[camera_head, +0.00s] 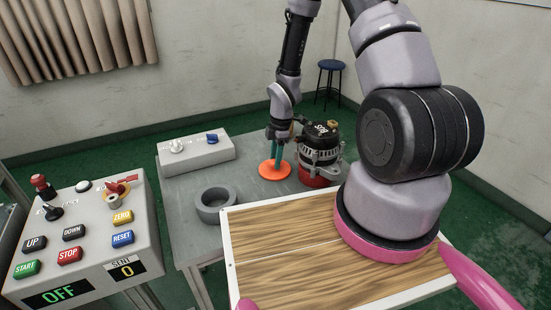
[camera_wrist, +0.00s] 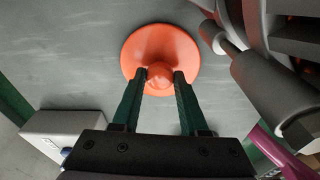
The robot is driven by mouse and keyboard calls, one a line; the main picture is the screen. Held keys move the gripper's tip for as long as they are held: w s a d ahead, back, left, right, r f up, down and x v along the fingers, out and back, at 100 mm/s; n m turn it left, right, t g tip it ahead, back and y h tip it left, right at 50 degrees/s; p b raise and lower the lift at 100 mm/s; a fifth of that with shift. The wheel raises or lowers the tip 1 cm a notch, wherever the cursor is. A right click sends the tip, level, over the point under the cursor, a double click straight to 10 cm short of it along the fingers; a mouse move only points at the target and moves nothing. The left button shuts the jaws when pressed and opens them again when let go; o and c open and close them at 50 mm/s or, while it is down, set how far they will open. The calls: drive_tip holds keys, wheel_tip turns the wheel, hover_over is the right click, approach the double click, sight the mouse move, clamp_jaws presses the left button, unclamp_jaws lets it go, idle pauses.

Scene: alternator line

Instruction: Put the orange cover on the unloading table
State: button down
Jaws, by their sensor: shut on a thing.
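The orange cover (camera_head: 265,170) is a round disc with a raised knob in its middle. It is at the grey table (camera_head: 185,216), beside the alternator (camera_head: 320,148). My gripper (camera_head: 279,153) points down over it, with its green fingers on the knob. In the wrist view the cover (camera_wrist: 136,52) lies beyond the fingertips, and my gripper (camera_wrist: 160,76) is shut on its knob. I cannot tell whether the cover touches the table top. No table is labelled as the unloading table in these views.
A grey ring (camera_head: 212,205) and a grey box with knobs (camera_head: 197,155) sit on the grey table. A wooden-topped surface (camera_head: 290,262) is in front. A control panel (camera_head: 85,235) reading OFF stands at left. A stool (camera_head: 331,66) is far back.

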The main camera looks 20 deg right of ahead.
drive_tip(key=shift+f, duration=0.1)
drive_tip(key=shift+c, duration=2.2)
unclamp_jaws()
drive_tip(key=s+d+r+m+t, duration=0.15)
drive_tip(key=r+m, duration=0.25)
drive_tip(key=r, duration=0.7)
drive_tip(key=s+d+r+m+t+h, duration=0.15)
drive_tip(key=r+m, duration=0.25)
drive_tip(key=r, duration=0.8)
drive_tip(key=s+d+r+m, duration=0.1)
drive_tip(key=d+r+m, duration=0.25)
drive_tip(key=r, duration=0.75)
drive_tip(key=s+a+r+m+t+y, duration=0.1)
drive_tip(key=s+r+m+t, duration=0.3)
drive_tip(key=s+r+m, duration=0.7)
wheel_tip(320, 180, up, 2)
drive_tip(key=s+y, duration=0.1)
drive_tip(key=s, duration=0.1)
drive_tip(key=shift+s+a+r+m, duration=0.2)
drive_tip(key=shift+s+m, duration=0.15)
drive_tip(key=shift+s, duration=0.05)
